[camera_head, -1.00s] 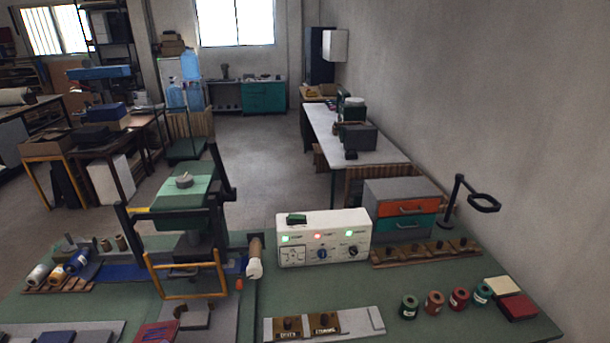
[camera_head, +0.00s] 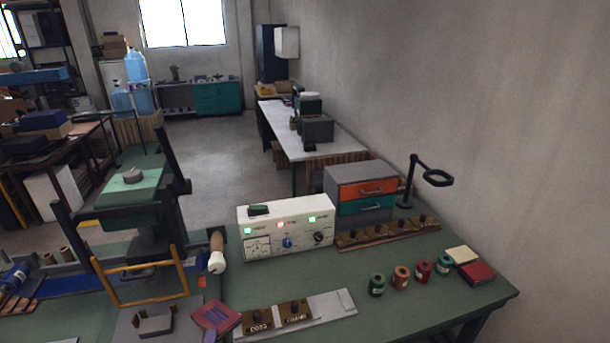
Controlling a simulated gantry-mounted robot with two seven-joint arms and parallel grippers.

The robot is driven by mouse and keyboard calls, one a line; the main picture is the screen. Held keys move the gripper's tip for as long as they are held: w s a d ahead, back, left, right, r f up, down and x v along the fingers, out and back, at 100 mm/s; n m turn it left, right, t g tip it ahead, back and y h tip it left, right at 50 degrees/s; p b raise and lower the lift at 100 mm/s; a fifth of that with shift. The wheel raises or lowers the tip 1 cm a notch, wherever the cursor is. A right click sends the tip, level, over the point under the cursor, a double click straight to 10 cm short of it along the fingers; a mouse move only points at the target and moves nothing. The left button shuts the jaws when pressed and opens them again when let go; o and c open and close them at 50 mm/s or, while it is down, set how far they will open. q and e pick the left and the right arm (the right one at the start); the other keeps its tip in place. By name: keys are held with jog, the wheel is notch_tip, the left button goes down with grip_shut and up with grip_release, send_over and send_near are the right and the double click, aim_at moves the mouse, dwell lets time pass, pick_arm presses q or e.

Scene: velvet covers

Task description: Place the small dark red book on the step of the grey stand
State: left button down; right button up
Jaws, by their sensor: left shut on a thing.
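A small dark red book (camera_head: 226,311) is at the bottom of the head view, left of the middle, and lies at a slant. My left gripper (camera_head: 211,333) shows only as bluish finger parts over the book's near side; it is shut on the book. The rest of that arm is out of the picture. Just right of the book is a long low grey stand (camera_head: 334,304) with two labelled brown blocks (camera_head: 297,312) on it. I cannot tell whether the book touches it. My right gripper is not in view.
A white control box (camera_head: 287,226) with lit lamps stands behind the stand. A dark press with a yellow bar (camera_head: 140,265) stands left. Several thread spools (camera_head: 401,277) and a red block (camera_head: 478,273) are at the right. The green table (camera_head: 400,315) is bare in front of them.

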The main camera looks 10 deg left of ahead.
pick_arm(q)
jog(key=d+r+m+t+h, duration=0.1)
jog(key=d+r+m+h, duration=0.3)
jog(key=d, duration=0.8)
jog(key=s+r+p, duration=0.4)
jog(key=r+p, duration=0.3)
jog(key=p, duration=0.2)
jog(key=s+r+h+p, duration=0.1)
jog(key=s+r+p, duration=0.3)
jog(key=r+p, duration=0.4)
jog(key=shift+s+h+p, duration=0.3)
jog(key=shift+p, duration=0.9)
